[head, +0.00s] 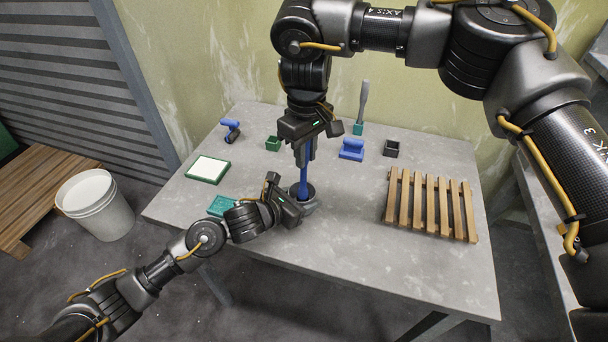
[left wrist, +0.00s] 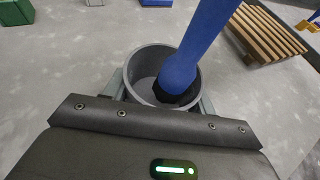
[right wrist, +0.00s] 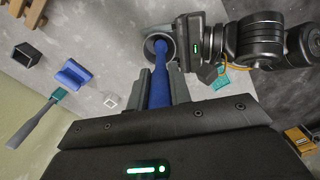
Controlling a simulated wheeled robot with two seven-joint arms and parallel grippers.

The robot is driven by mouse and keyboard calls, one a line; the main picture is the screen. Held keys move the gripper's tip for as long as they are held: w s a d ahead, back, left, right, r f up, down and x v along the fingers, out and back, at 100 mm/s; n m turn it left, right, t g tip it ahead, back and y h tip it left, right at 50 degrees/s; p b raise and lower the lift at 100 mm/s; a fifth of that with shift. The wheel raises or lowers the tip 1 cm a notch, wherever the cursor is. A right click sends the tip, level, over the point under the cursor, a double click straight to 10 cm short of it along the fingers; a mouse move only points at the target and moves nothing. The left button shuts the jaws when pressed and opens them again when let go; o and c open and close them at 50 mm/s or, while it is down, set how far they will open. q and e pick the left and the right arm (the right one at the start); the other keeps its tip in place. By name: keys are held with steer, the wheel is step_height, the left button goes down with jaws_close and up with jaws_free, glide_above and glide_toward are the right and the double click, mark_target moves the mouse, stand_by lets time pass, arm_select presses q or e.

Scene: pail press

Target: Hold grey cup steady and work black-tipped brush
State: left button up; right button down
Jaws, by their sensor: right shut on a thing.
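The grey cup (head: 309,189) stands upright near the middle of the grey table. It also shows in the left wrist view (left wrist: 143,63). My left gripper (head: 300,205) has one finger on each side of the cup, close against its wall. My right gripper (head: 306,152) points down above the cup, shut on the blue handle of the black-tipped brush (head: 304,180). The brush's black end (left wrist: 176,97) is inside the cup, toward the right of its opening in the left wrist view. The right wrist view shows the blue handle (right wrist: 159,88) between the fingers.
A wooden slatted rack (head: 430,205) lies to the right. Behind are a blue block (head: 352,150), a black box (head: 392,148), a grey-handled teal tool (head: 362,105) and a green box (head: 273,143). A white-topped green pad (head: 208,169) and teal piece (head: 222,205) lie left.

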arm_select(q)
steer(key=o, duration=0.5)
steer(key=shift+a, duration=0.1)
steer(key=v, duration=1.2)
